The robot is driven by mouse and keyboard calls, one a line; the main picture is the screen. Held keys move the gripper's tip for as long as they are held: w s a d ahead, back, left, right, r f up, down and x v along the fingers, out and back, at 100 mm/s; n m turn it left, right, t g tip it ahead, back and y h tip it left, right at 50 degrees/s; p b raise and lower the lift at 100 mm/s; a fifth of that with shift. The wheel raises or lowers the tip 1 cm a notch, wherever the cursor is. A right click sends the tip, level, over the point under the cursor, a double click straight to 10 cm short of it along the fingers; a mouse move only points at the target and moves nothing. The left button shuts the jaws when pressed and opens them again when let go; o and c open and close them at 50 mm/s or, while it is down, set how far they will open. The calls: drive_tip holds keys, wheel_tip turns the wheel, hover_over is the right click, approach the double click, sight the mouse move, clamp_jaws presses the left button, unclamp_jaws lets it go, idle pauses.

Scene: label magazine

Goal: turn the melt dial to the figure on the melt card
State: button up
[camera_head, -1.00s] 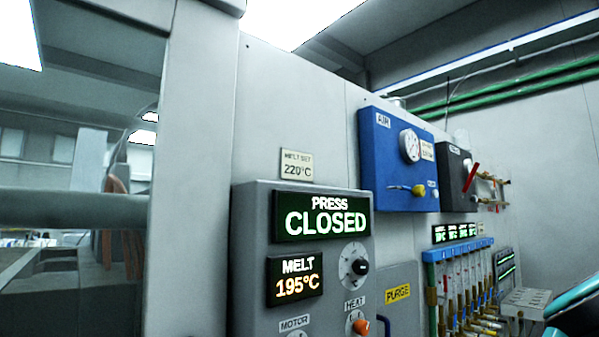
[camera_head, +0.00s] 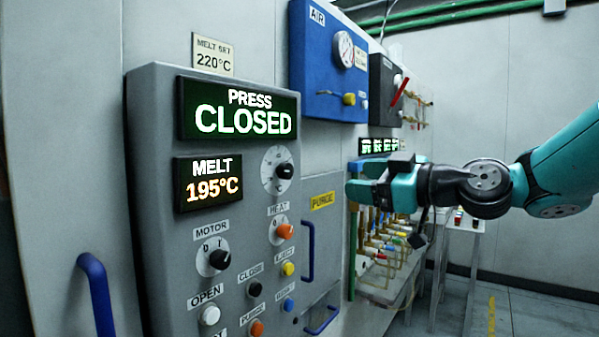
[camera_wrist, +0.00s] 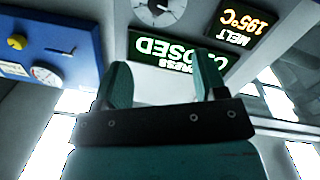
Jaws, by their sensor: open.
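The melt dial (camera_head: 278,170) is a round pale plate with a black knob, right of the orange MELT display (camera_head: 208,183) reading 195°C on the grey control panel. The melt card (camera_head: 212,54) above the panel reads MELT SET 220°C. My gripper (camera_head: 362,180) is open and empty, to the right of the dial and apart from it. In the wrist view the panel appears upside down; a dial (camera_wrist: 158,8) is cut off at the top edge, beyond my spread fingers (camera_wrist: 165,82). The knob's exact pointer angle is too small to read.
The green PRESS CLOSED sign (camera_head: 238,110) sits above the dial. Below are the HEAT knob (camera_head: 282,231), the MOTOR knob (camera_head: 213,257) and several push buttons. A blue AIR box (camera_head: 325,75) is at upper right. Blue handles (camera_head: 98,295) stick out at lower left and right.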

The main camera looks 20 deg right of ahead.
sight(289, 171)
drive_tip(key=p+x, duration=0.3)
drive_tip(key=x, duration=0.2)
drive_tip(key=p+x, duration=0.3)
drive_tip(key=x, duration=0.3)
drive_tip(key=r+p+x, duration=0.1)
drive_tip(key=p+x, duration=0.2)
drive_tip(key=x, duration=0.2)
drive_tip(key=shift+w+a, duration=0.1)
drive_tip(key=shift+w, duration=0.15)
drive_tip(key=shift+w+a+f+p, duration=0.15)
drive_tip(key=shift+w+a+p, duration=0.1)
drive_tip(key=shift+w+p, duration=0.15)
drive_tip(key=c, duration=0.9)
